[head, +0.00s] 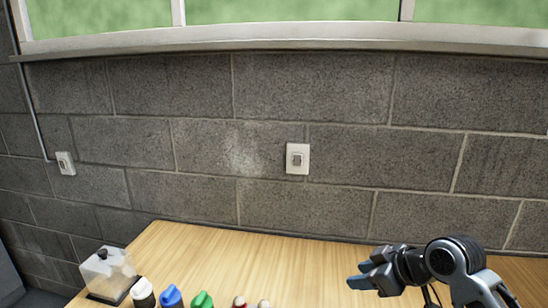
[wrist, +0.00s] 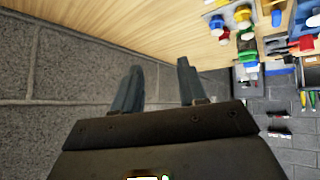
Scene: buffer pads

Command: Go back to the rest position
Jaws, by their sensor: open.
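My gripper (head: 362,276) is at the lower right in the head view, above the wooden table (head: 240,260). It points left, with its blue-grey fingers toward the middle of the table. In the wrist view my gripper (wrist: 160,80) shows its two fingers spread apart with nothing between them. The table (wrist: 120,30) and the grey block wall lie beyond the fingers there.
A clear box with a dark base (head: 108,275) stands on the table's left end. White, blue (head: 171,296) and green (head: 202,300) capped items line the near edge. A block wall with a light switch (head: 297,158) stands behind. The table's middle is bare.

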